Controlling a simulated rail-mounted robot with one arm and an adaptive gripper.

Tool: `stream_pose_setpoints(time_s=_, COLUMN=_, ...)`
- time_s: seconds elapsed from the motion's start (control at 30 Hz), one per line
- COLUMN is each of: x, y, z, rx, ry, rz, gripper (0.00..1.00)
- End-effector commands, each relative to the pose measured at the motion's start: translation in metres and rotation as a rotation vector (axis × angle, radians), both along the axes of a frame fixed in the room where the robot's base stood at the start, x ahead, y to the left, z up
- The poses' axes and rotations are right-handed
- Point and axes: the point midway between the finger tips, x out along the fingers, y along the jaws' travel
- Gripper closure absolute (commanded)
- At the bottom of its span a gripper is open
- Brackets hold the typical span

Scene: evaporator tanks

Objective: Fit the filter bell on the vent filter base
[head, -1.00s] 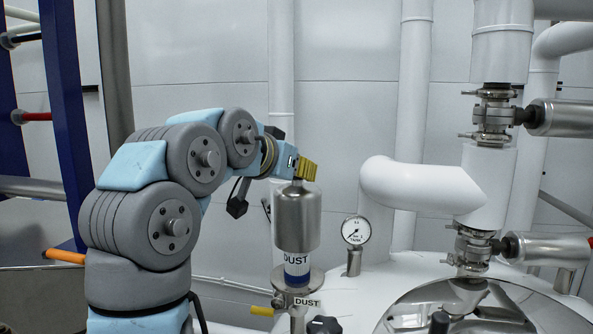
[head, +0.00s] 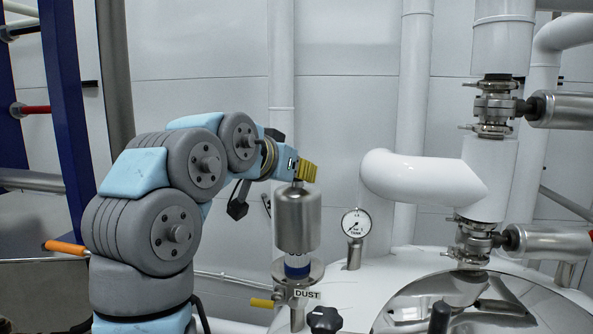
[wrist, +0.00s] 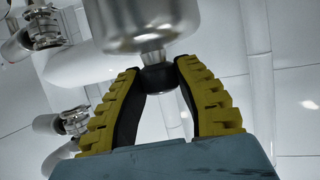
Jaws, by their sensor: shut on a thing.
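The filter bell (head: 298,218) is a shiny steel cylinder with a top knob, upright in the head view. My gripper (head: 302,176) is shut on the knob, with its yellow fingers at either side. In the wrist view the gripper (wrist: 157,75) pinches the dark knob, and the bell (wrist: 150,18) fills the upper edge. The vent filter base (head: 298,272) is a steel flange with a "DUST" tag. Its white filter with a blue band (head: 298,270) stands below the bell. The bell covers the filter's upper part; its rim appears above the flange, contact not visible.
A pressure gauge (head: 356,224) stands on the white tank right of the bell. A yellow-handled valve (head: 262,303) and a black knob (head: 324,320) are near the base. A thick white pipe (head: 415,182) runs farther right.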

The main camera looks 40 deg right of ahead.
Motion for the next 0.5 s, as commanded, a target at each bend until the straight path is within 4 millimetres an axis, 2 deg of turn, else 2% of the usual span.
stream_pose_setpoints(time_s=0.5, x=-0.001, y=0.000, z=-0.012, rx=-0.001, ry=-0.002, rz=-0.001, gripper=1.00)
